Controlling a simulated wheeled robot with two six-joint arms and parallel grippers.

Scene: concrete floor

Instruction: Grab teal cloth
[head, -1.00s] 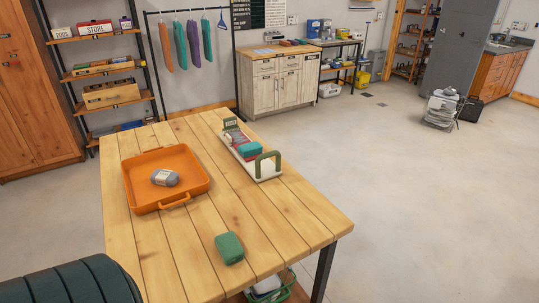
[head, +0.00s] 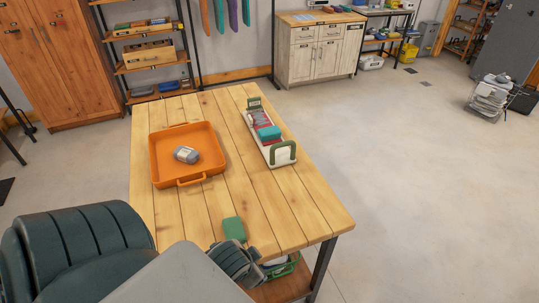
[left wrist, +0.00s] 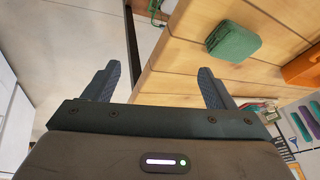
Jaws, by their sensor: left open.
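A green folded cloth-like block (head: 234,228) lies flat near the front edge of the wooden table; it also shows at the top of the left wrist view (left wrist: 232,40). A teal folded piece (head: 268,132) sits in the white caddy with green handles (head: 283,153). My left gripper (head: 248,264) is over the front edge of the table, just nearer than the green block and not touching it. In the left wrist view its fingers (left wrist: 156,82) are spread with nothing between them, the table edge beneath. My right gripper is not in view.
An orange tray (head: 158,172) with a grey bundle (head: 186,154) stands on the left of the table (head: 290,205). A green basket (head: 285,268) is on the lower shelf. The table between tray, caddy and green block is clear.

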